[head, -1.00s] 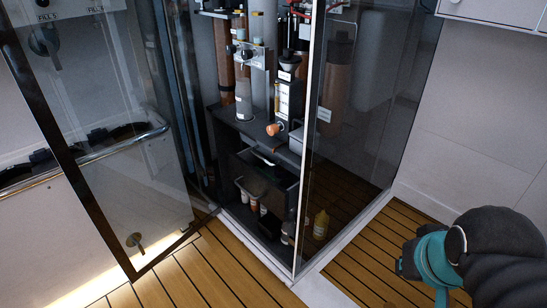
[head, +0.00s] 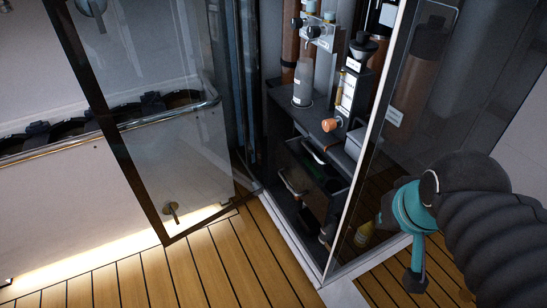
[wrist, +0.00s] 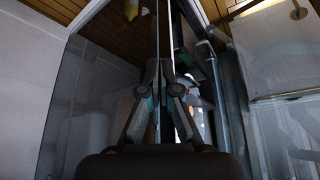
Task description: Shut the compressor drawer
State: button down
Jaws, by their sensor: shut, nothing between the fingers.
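The compressor drawer (head: 300,186) is a dark drawer in the cabinet, below the dark worktop. It stands pulled out, with its open top and some contents visible and a pale bar handle on its front. My gripper (wrist: 160,70) shows in the wrist view with its fingers together and nothing between them. In the head view my arm is at the right, apart from the drawer, with a glass panel (head: 385,150) between them. I cannot make out the fingertips in the head view.
An open glass door (head: 150,130) with a metal rail stands at the left. A bottle and fittings (head: 303,85) sit above the drawer. An orange knob (head: 331,124) juts over it. A yellow bottle (head: 364,234) stands low behind the glass. Wooden floor (head: 215,265) in front is clear.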

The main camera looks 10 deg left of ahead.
jog(key=w+a+f+n+g+h, duration=0.1)
jog(key=w+a+f+n, duration=0.2)
jog(key=w+a+n, duration=0.35)
jog(key=w+a+f+n+g+h+p, duration=0.1)
jog(key=w+a+f+n+g, duration=0.15)
jog(key=w+a+n, duration=0.4)
jog(key=w+a+f+n+h, duration=0.1)
jog(key=w+a+f+n, duration=0.3)
jog(key=w+a, duration=0.5)
jog(key=n, duration=0.8)
send_over(299, 173)
jog(key=s+a, duration=0.1)
jog(key=a, duration=0.1)
jog(key=shift+t+h, duration=0.25)
jog(key=shift+h, duration=0.05)
jog(key=shift+f, duration=3.95)
